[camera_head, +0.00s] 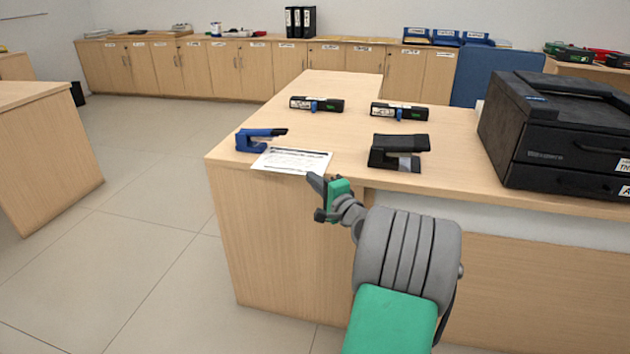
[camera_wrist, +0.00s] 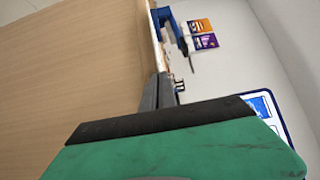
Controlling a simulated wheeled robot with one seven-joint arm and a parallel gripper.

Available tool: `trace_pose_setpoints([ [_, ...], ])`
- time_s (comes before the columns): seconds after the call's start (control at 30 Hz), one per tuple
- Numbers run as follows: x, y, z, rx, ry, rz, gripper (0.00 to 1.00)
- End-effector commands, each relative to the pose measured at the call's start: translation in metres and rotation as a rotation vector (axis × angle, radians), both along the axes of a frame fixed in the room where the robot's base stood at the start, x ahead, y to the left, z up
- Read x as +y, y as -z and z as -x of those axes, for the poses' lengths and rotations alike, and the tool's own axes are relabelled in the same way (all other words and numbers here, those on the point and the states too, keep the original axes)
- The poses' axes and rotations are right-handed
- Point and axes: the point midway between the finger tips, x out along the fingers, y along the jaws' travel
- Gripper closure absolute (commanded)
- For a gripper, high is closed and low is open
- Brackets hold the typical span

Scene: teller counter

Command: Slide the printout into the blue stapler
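The blue stapler (camera_head: 258,140) stands on the counter near its left end, with its mouth side facing right. It also shows blue near the top of the wrist view (camera_wrist: 172,22). My gripper (camera_head: 315,181) is at the counter's front edge, by the printout's near right corner. In the wrist view its grey fingertip (camera_wrist: 160,95) shows, but the gap between the fingers is hidden.
A black stapler (camera_head: 398,152) stands to the right of the printout. Two dark labelled devices (camera_head: 317,104) (camera_head: 399,111) lie behind. A black printer (camera_head: 560,130) fills the counter's right part. The counter's front edge (camera_head: 235,163) is close under my gripper.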

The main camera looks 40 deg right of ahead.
Motion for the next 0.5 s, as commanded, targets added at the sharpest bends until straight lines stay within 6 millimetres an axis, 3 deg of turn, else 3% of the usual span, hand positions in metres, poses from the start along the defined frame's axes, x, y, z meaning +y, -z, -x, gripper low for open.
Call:
trace_pose_setpoints([
  [0.17, 0.0, -0.0003, 0.0001, 0.0, 0.0, 0.0, 1.0],
  [0.5, 0.0, -0.0004, 0.0001, 0.0, 0.0, 0.0, 0.73],
])
